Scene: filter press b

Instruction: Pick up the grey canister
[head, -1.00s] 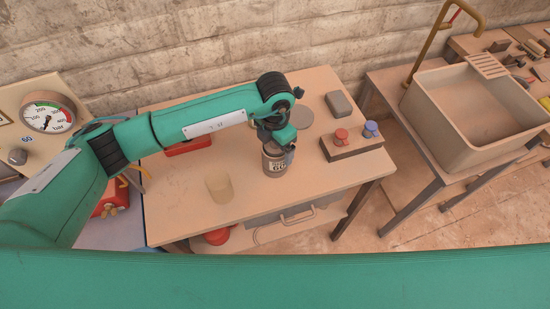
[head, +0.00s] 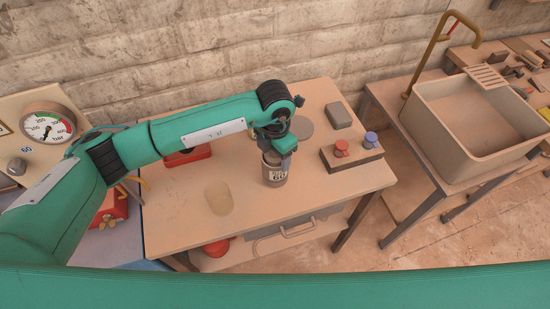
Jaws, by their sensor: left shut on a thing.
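The grey canister (head: 275,177), a small dark grey can with a printed label, is upright at the middle of the wooden table (head: 250,218). My left gripper (head: 274,157) comes down over it from above and is shut on its upper part, hiding part of the top. I cannot tell whether the canister's base touches the table top. My right gripper is not in view.
A pale beaker (head: 219,198) stands to the left of the canister. A block with a red knob (head: 341,148) and a blue knob (head: 371,140) lies right. Behind are a flat disc (head: 301,128), a grey box (head: 338,115) and a red case (head: 187,156). A sink (head: 470,145) stands further right.

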